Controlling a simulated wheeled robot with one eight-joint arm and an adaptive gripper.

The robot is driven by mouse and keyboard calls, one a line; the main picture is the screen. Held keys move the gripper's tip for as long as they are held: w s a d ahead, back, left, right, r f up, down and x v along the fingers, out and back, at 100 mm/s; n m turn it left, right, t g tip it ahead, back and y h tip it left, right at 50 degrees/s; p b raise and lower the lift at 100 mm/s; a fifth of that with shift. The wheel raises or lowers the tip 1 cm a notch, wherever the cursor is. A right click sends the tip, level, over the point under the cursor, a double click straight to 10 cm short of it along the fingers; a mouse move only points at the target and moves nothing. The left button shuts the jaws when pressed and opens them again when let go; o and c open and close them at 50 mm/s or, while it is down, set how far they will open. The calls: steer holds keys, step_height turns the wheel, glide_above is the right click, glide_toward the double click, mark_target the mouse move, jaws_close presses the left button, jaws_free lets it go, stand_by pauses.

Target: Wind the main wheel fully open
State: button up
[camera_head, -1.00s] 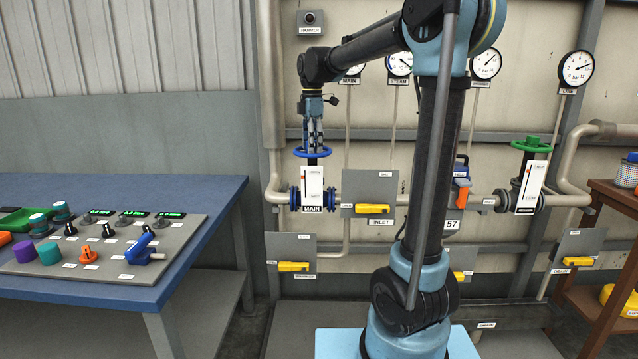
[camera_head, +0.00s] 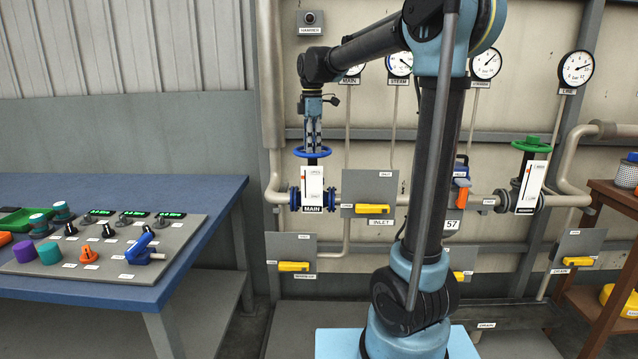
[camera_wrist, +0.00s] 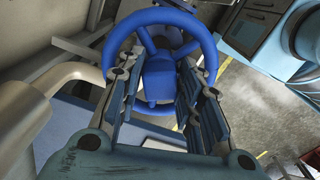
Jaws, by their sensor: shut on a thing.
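The main wheel (camera_head: 313,153) is a blue handwheel on top of the valve with the white plate marked MAIN (camera_head: 312,188). A red pointer mark shows near the top of that plate; its exact reading is too small to tell. My gripper (camera_head: 313,145) points straight down onto the wheel from above. In the wrist view the blue wheel (camera_wrist: 205,50) fills the upper middle, with its hub (camera_wrist: 158,75) between the two fingers of my gripper (camera_wrist: 163,90). The gripper is shut on the wheel's hub. The fingertips are partly hidden by the wheel.
The inlet panel (camera_head: 360,183) with a yellow handle is right of the valve. A lower panel (camera_head: 290,262) has another yellow handle. A green handwheel (camera_head: 531,145) is at the right. A blue table (camera_head: 200,192) with a control panel stands at the left.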

steer(key=n, duration=0.4)
steer(key=shift+w, duration=0.15)
steer(key=n, duration=0.4)
steer(key=shift+n, duration=0.4)
steer(key=n, duration=0.3)
steer(key=shift+n, duration=0.4)
steer(key=n, duration=0.4)
steer(key=shift+n, duration=0.3)
steer(key=o, duration=0.9)
